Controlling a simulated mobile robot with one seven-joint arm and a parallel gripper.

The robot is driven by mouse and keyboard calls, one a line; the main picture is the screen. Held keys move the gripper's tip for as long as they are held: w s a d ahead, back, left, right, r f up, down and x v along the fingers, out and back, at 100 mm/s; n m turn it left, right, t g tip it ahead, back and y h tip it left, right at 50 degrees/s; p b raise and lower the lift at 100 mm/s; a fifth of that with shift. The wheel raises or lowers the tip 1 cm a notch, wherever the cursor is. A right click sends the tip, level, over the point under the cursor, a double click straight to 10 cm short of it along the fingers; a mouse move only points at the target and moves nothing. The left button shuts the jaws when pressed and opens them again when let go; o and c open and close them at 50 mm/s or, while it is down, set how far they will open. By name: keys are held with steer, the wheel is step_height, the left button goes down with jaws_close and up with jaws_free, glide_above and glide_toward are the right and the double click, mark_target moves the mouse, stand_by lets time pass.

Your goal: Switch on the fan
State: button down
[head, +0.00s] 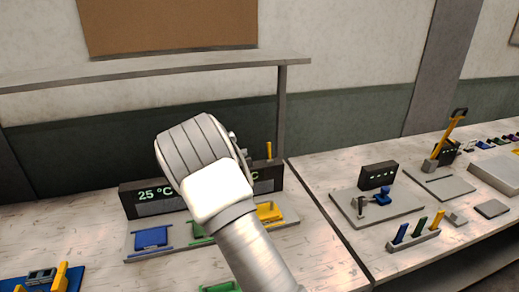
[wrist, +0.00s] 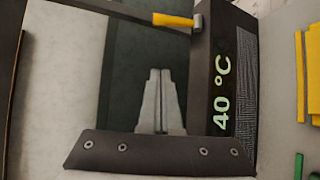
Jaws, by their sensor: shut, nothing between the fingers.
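My gripper (wrist: 161,76) shows in the wrist view with its two grey fingers together and nothing between them. A dark display box (wrist: 203,60) reading 40 °C stands to the right of the fingers there. A lever with a yellow grip (wrist: 173,20) joins the far end of this box by a grey pivot; the fingertips are apart from it. In the head view the yellow lever (head: 268,150) stands up at the right end of the box, beyond my arm. My arm hides the middle of the box and the fingers there. I cannot make out a fan.
The box's left end reads 25 °C (head: 155,194). In front lies a grey tray (head: 290,217) with blue, green and yellow dies. A shelf (head: 130,72) runs above. The right table (head: 350,232) holds a blue-handled fixture (head: 382,196) and a tall yellow lever (head: 447,135).

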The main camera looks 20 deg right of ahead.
mark_target(269, 152)
steer(key=shift+w+d+f+p, duration=0.25)
steer(key=shift+w+d+p, duration=0.45)
steer(key=shift+d, duration=0.7)
steer(key=shift+w+d+f+p, duration=0.25)
steer(key=shift+w+d+p, duration=0.45)
steer(key=shift+d, duration=0.65)
steer(key=shift+w+d+f+p, duration=0.25)
steer(key=shift+w+d+p, duration=0.4)
steer(key=shift+d, duration=0.75)
steer(key=shift+w, duration=0.1)
steer(key=shift+a+f+b, duration=0.15)
steer(key=shift+b, duration=0.65)
steer(key=shift+b, duration=0.35)
